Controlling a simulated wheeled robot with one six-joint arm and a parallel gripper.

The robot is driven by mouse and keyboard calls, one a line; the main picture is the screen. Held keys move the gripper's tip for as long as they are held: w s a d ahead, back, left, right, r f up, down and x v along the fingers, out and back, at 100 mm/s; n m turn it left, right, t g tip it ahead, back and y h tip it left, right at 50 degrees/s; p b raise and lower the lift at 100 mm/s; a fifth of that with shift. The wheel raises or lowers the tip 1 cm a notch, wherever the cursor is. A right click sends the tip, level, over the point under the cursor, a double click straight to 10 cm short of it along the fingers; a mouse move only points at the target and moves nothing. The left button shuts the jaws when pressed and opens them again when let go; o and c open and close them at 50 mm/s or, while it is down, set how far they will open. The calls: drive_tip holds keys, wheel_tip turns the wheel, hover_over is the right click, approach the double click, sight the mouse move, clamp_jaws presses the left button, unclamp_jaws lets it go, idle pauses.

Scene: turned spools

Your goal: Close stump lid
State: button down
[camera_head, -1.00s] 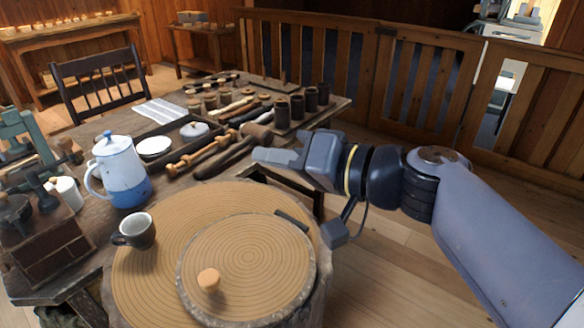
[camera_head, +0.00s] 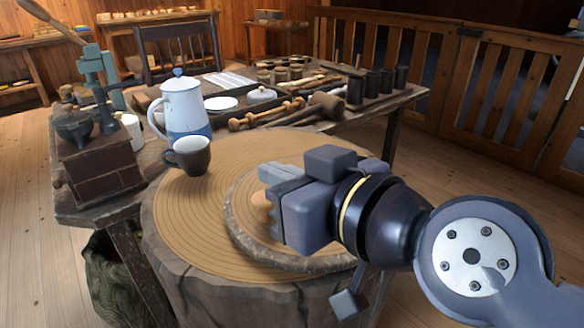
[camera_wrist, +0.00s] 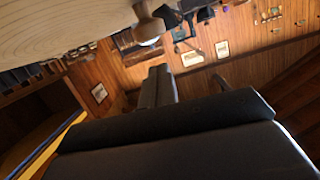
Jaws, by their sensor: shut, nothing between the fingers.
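The round stump lid (camera_head: 248,240), a wooden slab with a bark edge, lies on the ringed top of the stump (camera_head: 190,235). It looks flat; I cannot tell whether a gap is left under it. Its light knob (camera_head: 260,205) is partly hidden behind my gripper. My gripper (camera_head: 268,178) is shut and empty, over the lid beside the knob, and hides the lid's right part. In the wrist view, pale wood that seems to be the lid (camera_wrist: 65,25) and its knob (camera_wrist: 148,22) show near the top, beyond the shut fingers (camera_wrist: 157,75). I cannot tell whether they touch.
A dark cup (camera_head: 188,157) stands on the stump's back left. Behind it, a blue-and-white pot (camera_head: 183,108) and a brick-like box (camera_head: 95,172) stand on the worktable, with turned spools and dark cylinders (camera_head: 378,84). A wooden railing (camera_head: 490,75) runs behind. The floor at right is clear.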

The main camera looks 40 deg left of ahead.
drive_tip(key=shift+s+a+f+n+t+b, duration=0.15)
drive_tip(key=shift+f+n+b, duration=0.1)
drive_tip(key=shift+f, duration=0.25)
drive_tip(key=shift+s+d+f+n+t+b, duration=0.1)
drive_tip(key=shift+s+f+n+b, duration=0.15)
drive_tip(key=shift+f, duration=0.2)
drive_tip(key=shift+s+a+f+n+t+b, duration=0.1)
drive_tip(key=shift+f+b, duration=0.2)
drive_tip(key=shift+f, duration=0.2)
drive_tip(key=shift+f, duration=0.1)
drive_tip(key=shift+r+p, duration=0.45)
drive_tip(key=shift+r, duration=0.1)
drive_tip(key=r, duration=0.1)
drive_tip(key=r+p, duration=0.2)
drive_tip(key=r, duration=0.1)
drive_tip(key=shift+s+d, duration=0.15)
drive_tip(key=shift+d, duration=0.15)
drive_tip(key=p+v, duration=0.1)
drive_tip(key=v, duration=0.8)
drive_tip(key=shift+d+f, duration=0.2)
